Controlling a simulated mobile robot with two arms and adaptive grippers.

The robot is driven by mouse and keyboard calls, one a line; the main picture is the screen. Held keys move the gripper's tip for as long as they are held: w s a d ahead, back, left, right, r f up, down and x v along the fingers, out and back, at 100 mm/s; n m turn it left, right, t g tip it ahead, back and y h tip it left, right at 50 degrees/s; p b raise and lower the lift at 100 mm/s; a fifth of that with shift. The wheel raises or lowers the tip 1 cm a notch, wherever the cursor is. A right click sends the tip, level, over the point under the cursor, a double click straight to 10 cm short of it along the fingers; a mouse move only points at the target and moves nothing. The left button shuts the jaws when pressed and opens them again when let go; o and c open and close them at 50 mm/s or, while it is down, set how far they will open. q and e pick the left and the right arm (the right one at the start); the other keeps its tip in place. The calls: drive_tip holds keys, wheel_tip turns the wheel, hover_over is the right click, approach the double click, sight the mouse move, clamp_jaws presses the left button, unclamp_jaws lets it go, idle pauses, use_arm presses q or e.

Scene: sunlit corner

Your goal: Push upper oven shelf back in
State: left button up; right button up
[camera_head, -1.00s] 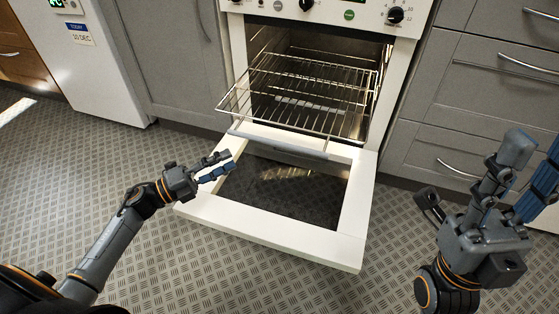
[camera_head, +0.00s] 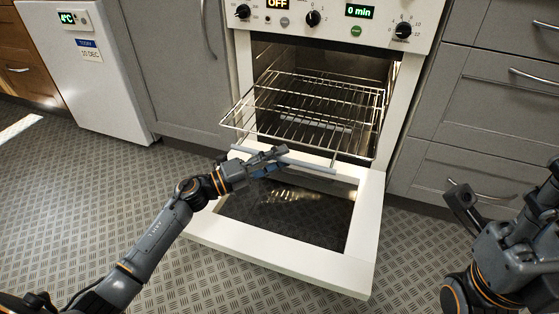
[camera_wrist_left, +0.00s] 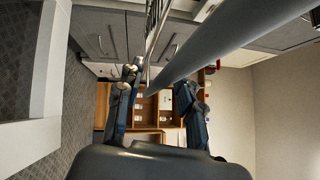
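The upper oven shelf (camera_head: 308,103) is a wire rack that sticks partly out of the oven, above the open door. My left gripper (camera_head: 283,161) is in front of and just below the shelf's front edge, by the grey door handle (camera_head: 315,165). I cannot tell whether the fingers touch the handle. My right gripper (camera_head: 505,190) is open and empty at the right, partly out of frame.
The oven door (camera_head: 285,255) hangs open and flat, with a dark glass pane, under the left gripper. Grey cabinets (camera_head: 178,70) and drawers (camera_head: 470,110) flank the oven. A white fridge (camera_head: 90,80) stands at the left. The patterned floor (camera_head: 90,200) in front is clear.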

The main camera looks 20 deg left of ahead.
use_arm(q)
drive_tip(key=shift+w+d, duration=0.2)
drive_tip(key=shift+d, duration=0.05)
clamp_jaws()
drive_tip(key=shift+w, duration=0.1)
